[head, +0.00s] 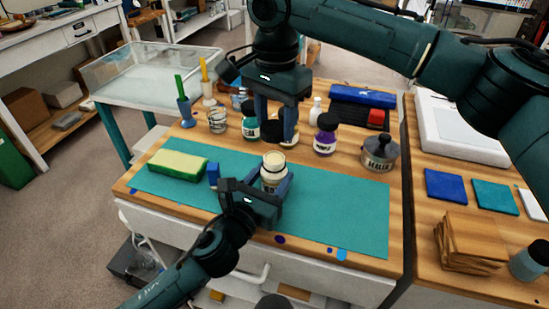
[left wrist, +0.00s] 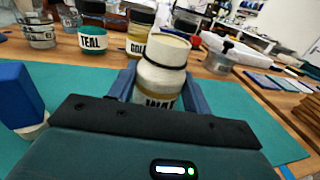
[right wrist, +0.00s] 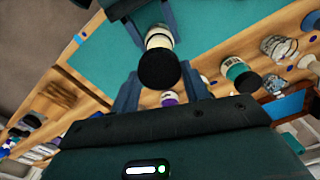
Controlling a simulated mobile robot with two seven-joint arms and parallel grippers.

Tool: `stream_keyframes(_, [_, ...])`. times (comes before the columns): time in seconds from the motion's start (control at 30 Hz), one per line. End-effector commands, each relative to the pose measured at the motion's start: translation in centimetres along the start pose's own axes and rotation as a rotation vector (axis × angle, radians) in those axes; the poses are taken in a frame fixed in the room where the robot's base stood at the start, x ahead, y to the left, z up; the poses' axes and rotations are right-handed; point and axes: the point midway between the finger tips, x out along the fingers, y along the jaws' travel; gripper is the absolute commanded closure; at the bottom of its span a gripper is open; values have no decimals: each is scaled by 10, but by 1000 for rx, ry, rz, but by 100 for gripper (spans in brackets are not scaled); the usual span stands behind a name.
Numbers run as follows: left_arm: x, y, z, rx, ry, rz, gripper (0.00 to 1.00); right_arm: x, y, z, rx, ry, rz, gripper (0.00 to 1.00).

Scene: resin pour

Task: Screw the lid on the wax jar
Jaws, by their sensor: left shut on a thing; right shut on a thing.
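The black lid (right wrist: 158,70) is between the fingers of my right gripper (right wrist: 158,88), which points down. In the head view my right gripper (head: 276,122) and the lid are above and behind the jar, apart from it. In the right wrist view the lid hides part of the jar (right wrist: 160,38).
Behind the jar stand a teal jar (head: 251,121), a purple jar (head: 326,133) and a grey sealer can (head: 380,152). A yellow-green sponge (head: 177,165) and a blue block (head: 213,174) are left of the jar. The mat (head: 340,213) is clear to the right.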

Motion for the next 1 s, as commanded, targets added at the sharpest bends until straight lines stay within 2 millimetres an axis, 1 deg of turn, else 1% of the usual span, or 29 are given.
stream_keyframes(0.03, [0,0,0,0,0,0,92,10,1,0,0,-3,3,75])
stream_keyframes(0.1, [0,0,0,0,0,0,92,20,0,0,0,-3,2,75])
stream_keyframes(0.2, [0,0,0,0,0,0,92,33,0,1,0,-1,2,75])
stream_keyframes(0.27, [0,0,0,0,0,0,92,37,0,1,0,0,1,75])
stream_keyframes(0.8, [0,0,0,0,0,0,92,39,0,0,0,1,0,75])
stream_keyframes(1.0, [0,0,0,0,0,0,92,47,0,0,1,0,0,75])
